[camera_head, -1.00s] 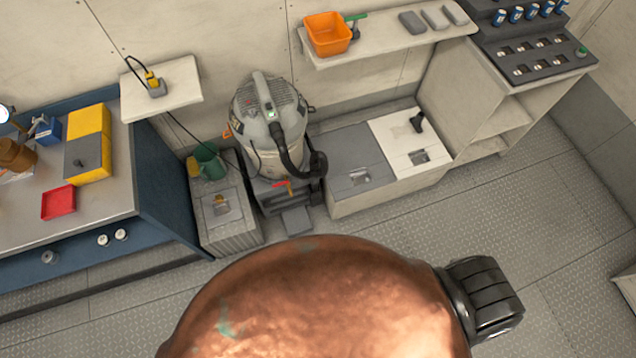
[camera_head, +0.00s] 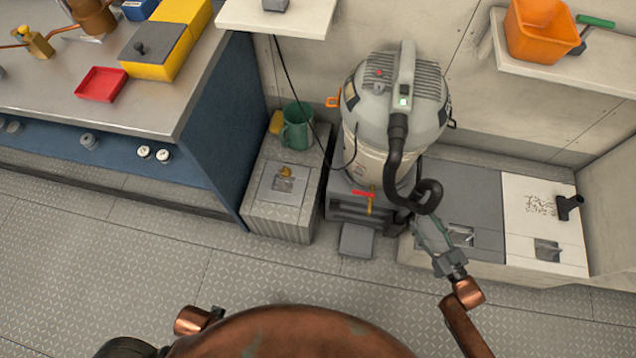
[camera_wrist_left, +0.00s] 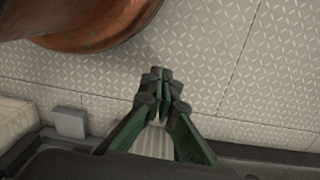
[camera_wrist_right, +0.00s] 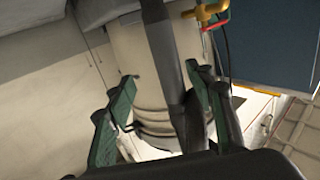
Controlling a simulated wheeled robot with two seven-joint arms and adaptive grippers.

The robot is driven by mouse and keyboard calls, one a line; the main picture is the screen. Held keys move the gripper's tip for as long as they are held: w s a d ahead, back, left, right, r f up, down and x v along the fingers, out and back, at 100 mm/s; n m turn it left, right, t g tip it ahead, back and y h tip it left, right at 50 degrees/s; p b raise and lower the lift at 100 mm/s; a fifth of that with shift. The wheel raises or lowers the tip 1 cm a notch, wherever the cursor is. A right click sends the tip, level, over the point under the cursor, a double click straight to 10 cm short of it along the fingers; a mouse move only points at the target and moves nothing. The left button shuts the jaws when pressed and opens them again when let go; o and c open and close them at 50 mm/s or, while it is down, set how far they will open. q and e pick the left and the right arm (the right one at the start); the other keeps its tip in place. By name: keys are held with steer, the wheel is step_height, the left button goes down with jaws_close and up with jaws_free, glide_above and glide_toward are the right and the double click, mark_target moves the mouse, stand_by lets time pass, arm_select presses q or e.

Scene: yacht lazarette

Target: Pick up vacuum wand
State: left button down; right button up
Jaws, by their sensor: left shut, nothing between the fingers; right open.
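The vacuum's black hose (camera_head: 398,160) drops from the grey vacuum (camera_head: 388,105) and ends in a curled black piece (camera_head: 425,197); I cannot tell where hose ends and wand begins. A separate black T-shaped nozzle (camera_head: 568,206) lies on the white locker lid. My right gripper (camera_head: 421,222) is open, just below the curled piece. In the right wrist view, the black tube (camera_wrist_right: 165,50) runs between the spread green fingers (camera_wrist_right: 163,82); contact cannot be told. My left gripper (camera_wrist_left: 160,84) is shut and empty above the floor in the left wrist view.
A grey bin (camera_head: 285,188) with a green mug (camera_head: 297,125) stands left of the vacuum. A blue-sided workbench (camera_head: 215,110) is further left. A grey locker lid (camera_head: 465,195) lies right of the vacuum. An orange tub (camera_head: 540,32) sits on a shelf.

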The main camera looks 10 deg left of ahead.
mark_target(412, 209)
steer(key=shift+y, duration=0.4)
steer(key=b+x, duration=0.1)
steer(key=x, duration=0.1)
steer(key=b+x, duration=0.1)
steer(key=x, duration=0.2)
steer(key=b+x, duration=0.1)
steer(key=x, duration=0.1)
steer(key=shift+a+f, duration=0.15)
steer(key=shift+a, duration=0.4)
steer(key=shift+w+a, duration=0.25)
steer(key=shift+w, duration=0.1)
arm_select(q)
steer(key=w+d+f+t+h, duration=0.1)
steer(key=w+d+f+t, duration=0.1)
steer(key=w+f, duration=0.3)
steer(key=shift+d, duration=0.9)
arm_select(e)
steer(key=shift+c, duration=0.7)
steer(key=c, duration=1.1)
